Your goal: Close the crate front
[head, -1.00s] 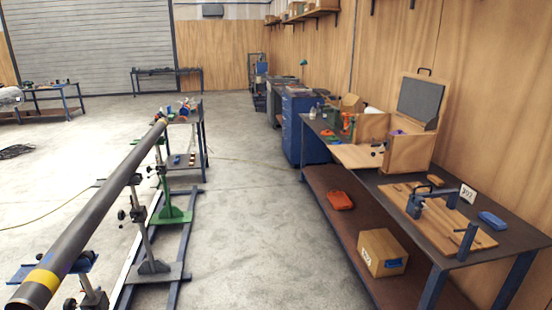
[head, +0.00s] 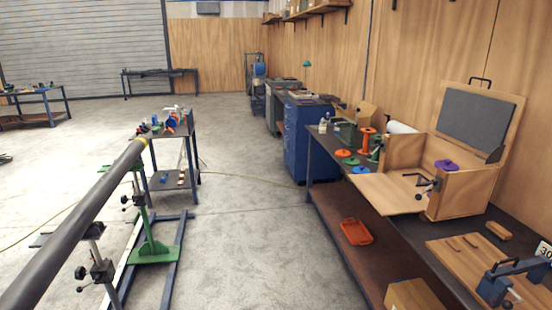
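A wooden crate (head: 464,199) stands on the long workbench at the right. Its lid (head: 478,117), lined with dark grey, is raised and leans back toward the wall. Its front panel (head: 385,192) is folded down and lies out flat toward the aisle, with a black latch or clamp (head: 428,186) near the crate's front opening. A purple round piece (head: 446,165) shows inside the crate. Neither of my grippers is in view.
The workbench (head: 400,238) carries green and orange parts (head: 366,140) beyond the crate and a wooden board with a blue clamp (head: 497,283) nearer. A long pipe (head: 75,223) on stands runs along the left. The concrete floor (head: 238,240) between is clear.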

